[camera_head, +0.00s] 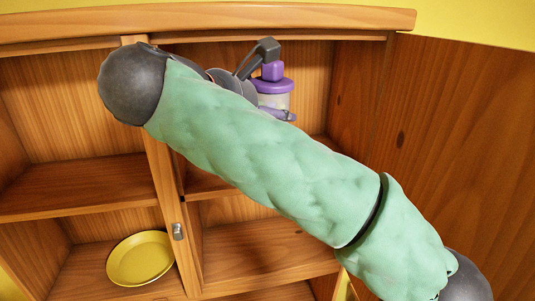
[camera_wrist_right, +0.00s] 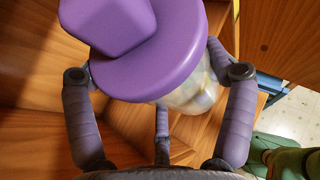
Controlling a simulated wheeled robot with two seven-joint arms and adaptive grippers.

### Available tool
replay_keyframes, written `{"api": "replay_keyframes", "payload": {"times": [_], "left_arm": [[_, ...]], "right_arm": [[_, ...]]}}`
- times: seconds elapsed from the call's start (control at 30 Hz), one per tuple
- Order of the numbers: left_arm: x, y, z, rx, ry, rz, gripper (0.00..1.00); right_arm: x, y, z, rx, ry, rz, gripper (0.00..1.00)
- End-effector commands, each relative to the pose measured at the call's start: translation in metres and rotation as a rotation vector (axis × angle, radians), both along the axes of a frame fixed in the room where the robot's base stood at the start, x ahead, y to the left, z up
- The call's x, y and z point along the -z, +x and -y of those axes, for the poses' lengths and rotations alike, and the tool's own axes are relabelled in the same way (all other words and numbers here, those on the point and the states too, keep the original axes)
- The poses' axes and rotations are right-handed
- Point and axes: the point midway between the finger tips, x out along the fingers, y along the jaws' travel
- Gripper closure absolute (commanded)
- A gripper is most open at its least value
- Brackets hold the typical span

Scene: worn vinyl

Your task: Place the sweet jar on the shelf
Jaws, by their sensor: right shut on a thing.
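The sweet jar (camera_head: 274,95) has a purple lid with a raised purple knob and a clear body with pale contents. In the head view it is upright in front of the upper right compartment of the wooden shelf (camera_head: 215,186). My right gripper (camera_head: 268,82) is shut on the jar. In the right wrist view its fingers (camera_wrist_right: 160,74) lie on both sides of the jar (camera_wrist_right: 190,95), below the lid. My arm hides the jar's base in the head view, so I cannot tell whether it touches the board. My left gripper is not in view.
A yellow plate (camera_head: 140,258) is in the lower left compartment. A vertical divider (camera_head: 160,180) separates the left and right compartments. A wooden door panel (camera_head: 450,140) stands at the right. The upper left compartment (camera_head: 70,185) looks empty.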

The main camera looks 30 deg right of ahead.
Motion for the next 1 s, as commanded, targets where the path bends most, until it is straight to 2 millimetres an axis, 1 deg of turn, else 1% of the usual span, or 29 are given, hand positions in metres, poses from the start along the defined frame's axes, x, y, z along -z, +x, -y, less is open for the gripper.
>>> {"api": "replay_keyframes", "payload": {"times": [0.03,0.37,0.5,0.6,0.7,0.87,0.93,1.0], "left_arm": [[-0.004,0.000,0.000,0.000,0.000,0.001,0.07],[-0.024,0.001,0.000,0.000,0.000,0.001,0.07],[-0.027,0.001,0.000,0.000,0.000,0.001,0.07],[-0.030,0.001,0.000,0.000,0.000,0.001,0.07],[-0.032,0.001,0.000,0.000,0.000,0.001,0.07],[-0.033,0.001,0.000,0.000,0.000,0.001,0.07],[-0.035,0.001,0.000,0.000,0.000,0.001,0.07],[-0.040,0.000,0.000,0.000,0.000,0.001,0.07]], "right_arm": [[0.002,0.007,0.006,0.006,0.000,-0.003,0.69],[0.031,0.068,0.039,0.005,-0.001,-0.004,0.69],[0.056,0.085,0.048,0.004,-0.002,-0.003,0.69],[0.069,0.095,0.053,0.003,-0.001,-0.002,0.69],[0.078,0.102,0.056,0.002,-0.001,0.000,0.69],[0.086,0.108,0.059,0.002,-0.001,0.000,0.69],[0.093,0.112,0.062,0.002,-0.001,-0.002,0.69],[0.103,0.112,0.062,0.001,-0.002,-0.003,0.69]]}}
